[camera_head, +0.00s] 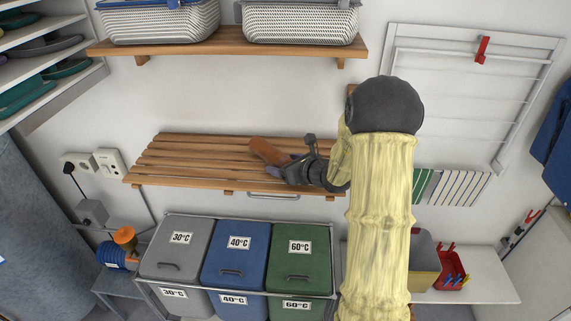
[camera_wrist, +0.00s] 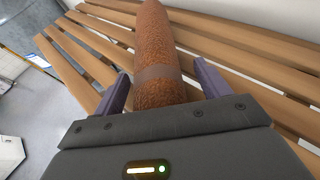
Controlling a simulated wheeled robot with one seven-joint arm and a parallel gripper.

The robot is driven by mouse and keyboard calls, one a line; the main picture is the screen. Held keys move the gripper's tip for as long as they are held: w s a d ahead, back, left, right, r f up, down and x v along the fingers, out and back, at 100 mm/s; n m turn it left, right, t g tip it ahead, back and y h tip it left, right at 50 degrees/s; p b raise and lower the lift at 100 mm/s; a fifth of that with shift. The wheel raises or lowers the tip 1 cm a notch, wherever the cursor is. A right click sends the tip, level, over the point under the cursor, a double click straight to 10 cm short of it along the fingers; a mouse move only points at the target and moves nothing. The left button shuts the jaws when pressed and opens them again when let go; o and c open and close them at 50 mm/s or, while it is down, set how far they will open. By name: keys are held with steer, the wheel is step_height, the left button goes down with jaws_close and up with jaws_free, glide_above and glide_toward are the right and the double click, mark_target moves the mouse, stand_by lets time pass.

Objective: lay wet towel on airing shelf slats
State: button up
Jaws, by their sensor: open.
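The towel (camera_head: 268,152) is a rust-brown roll with a paler band around it. In the wrist view the towel (camera_wrist: 158,45) runs away from my gripper over the wooden slats; its near end is hidden by my gripper body. It appears to lie on the slats, though contact underneath is hidden. My gripper (camera_wrist: 161,70) is open, with one purple-grey finger on each side of the roll and a visible gap on the right. In the head view my gripper (camera_head: 290,168) is over the right half of the slatted airing shelf (camera_head: 185,160).
Lidded bins in grey (camera_head: 180,250), blue (camera_head: 236,255) and green (camera_head: 299,260) stand below the shelf. An upper shelf (camera_head: 225,42) with baskets (camera_head: 300,24) hangs above. The left half of the slats is bare. A wall drying rack (camera_head: 450,95) is at right.

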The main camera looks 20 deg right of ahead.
steer(key=shift+s+d+r, duration=0.1)
steer(key=shift+s+d, duration=0.05)
steer(key=shift+s, duration=0.15)
steer(key=b+v, duration=0.3)
steer(key=v, duration=0.8)
steer(key=shift+s+r, duration=0.15)
steer(key=s+a+f+n+g+y, duration=0.1)
steer(key=s+a+f+n+g, duration=0.55)
steer(key=s+a+n, duration=0.35)
steer(key=s+a+f+n+g+h, duration=0.1)
steer(key=s+n+g+h, duration=0.2)
steer(key=n, duration=1.8)
steer(key=s+h, duration=0.3)
steer(key=s, duration=0.1)
steer(key=shift+s+f+n, duration=0.3)
steer(key=shift+f, duration=0.1)
